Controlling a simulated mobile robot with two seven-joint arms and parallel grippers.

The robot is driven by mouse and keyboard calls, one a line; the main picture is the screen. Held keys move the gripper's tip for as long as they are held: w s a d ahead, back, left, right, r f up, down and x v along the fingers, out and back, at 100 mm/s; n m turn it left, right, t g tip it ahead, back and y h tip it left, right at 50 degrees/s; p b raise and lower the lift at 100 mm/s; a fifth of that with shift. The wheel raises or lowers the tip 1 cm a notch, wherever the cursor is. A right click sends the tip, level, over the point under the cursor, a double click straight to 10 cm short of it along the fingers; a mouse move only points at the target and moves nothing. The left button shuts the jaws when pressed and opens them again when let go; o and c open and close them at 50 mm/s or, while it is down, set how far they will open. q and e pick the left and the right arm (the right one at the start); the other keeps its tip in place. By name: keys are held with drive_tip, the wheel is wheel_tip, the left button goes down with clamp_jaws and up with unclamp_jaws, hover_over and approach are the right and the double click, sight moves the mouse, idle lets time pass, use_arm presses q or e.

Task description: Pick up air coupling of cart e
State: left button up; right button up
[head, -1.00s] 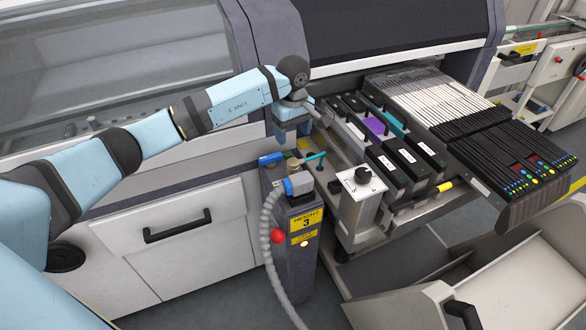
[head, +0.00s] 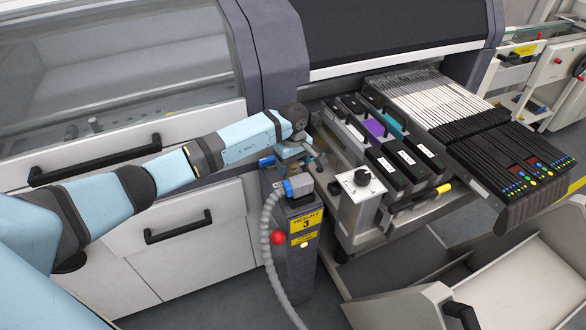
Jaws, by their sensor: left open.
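The air coupling (head: 299,187) is a blue and grey plug on a ribbed grey hose (head: 265,235). It sits on top of the dark grey post (head: 296,262) with the yellow "HEIGHT 3" label, at the trolley's left front. My left gripper (head: 292,167) is open and points down just behind and above the coupling. My wrist and gripper cover much of the post's top and the small fittings there. I cannot tell whether the fingers touch anything. My right gripper is not in view.
A silver box with a black knob (head: 361,195) stands close right of the post. Beyond it are black feeders (head: 408,160) on the trolley. A red button (head: 277,238) sits on the post's front. White cabinet drawers (head: 185,225) with black handles are at left.

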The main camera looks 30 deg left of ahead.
sight(293, 163)
use_arm(q)
drive_tip(key=shift+c, duration=0.3)
clamp_jaws()
drive_tip(key=shift+r, duration=0.15)
drive_tip(key=shift+w+r, duration=0.1)
drive_tip(key=shift+r, duration=0.5)
wheel_tip(293, 163, up, 22)
drive_tip(key=shift+f+p, duration=0.2)
drive_tip(key=shift+p, duration=0.1)
